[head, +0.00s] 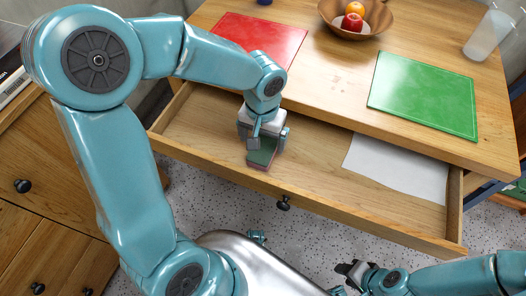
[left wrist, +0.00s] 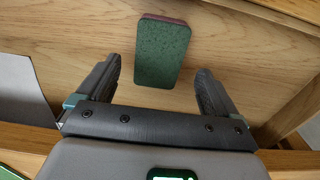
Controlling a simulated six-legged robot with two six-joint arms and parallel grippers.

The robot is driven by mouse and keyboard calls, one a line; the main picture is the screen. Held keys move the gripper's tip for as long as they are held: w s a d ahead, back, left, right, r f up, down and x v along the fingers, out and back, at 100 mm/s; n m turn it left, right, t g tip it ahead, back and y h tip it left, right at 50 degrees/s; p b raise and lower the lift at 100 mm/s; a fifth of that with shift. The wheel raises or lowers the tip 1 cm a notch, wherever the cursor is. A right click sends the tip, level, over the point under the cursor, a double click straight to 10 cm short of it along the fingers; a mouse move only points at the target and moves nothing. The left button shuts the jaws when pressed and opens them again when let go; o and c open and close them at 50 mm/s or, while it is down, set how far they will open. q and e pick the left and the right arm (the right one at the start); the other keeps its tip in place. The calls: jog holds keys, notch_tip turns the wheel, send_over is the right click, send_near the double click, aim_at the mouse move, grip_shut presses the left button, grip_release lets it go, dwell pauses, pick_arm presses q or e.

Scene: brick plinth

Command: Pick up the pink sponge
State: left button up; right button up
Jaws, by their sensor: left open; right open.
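The sponge (head: 262,154) lies in the open drawer, its green scouring face up and a thin pinkish edge showing below. In the left wrist view the sponge (left wrist: 162,52) is ahead of the palm, with its near end between the two finger lines. A gap shows on each side of it. My left gripper (head: 269,137) is open and points down over the sponge, partly hiding it. My right gripper (head: 349,277) is open and empty, low in front of the drawer.
The drawer (head: 310,160) also holds a white sheet (head: 400,168) at the right. On the tabletop are a red mat (head: 250,38), a green mat (head: 425,92), a wooden bowl with fruit (head: 345,28) and a clear cup (head: 488,35). The drawer's middle floor is bare.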

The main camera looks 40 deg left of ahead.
aim_at(263, 149)
pick_arm(q)
notch_tip(263, 149, down, 5)
jog(key=shift+s+d+r+b, duration=0.1)
jog(key=shift+r+b, duration=0.1)
jog(key=shift+b, duration=0.4)
jog(key=shift+r, duration=0.1)
jog(key=c, duration=1.1)
notch_tip(263, 149, up, 20)
jog(key=p, duration=0.6)
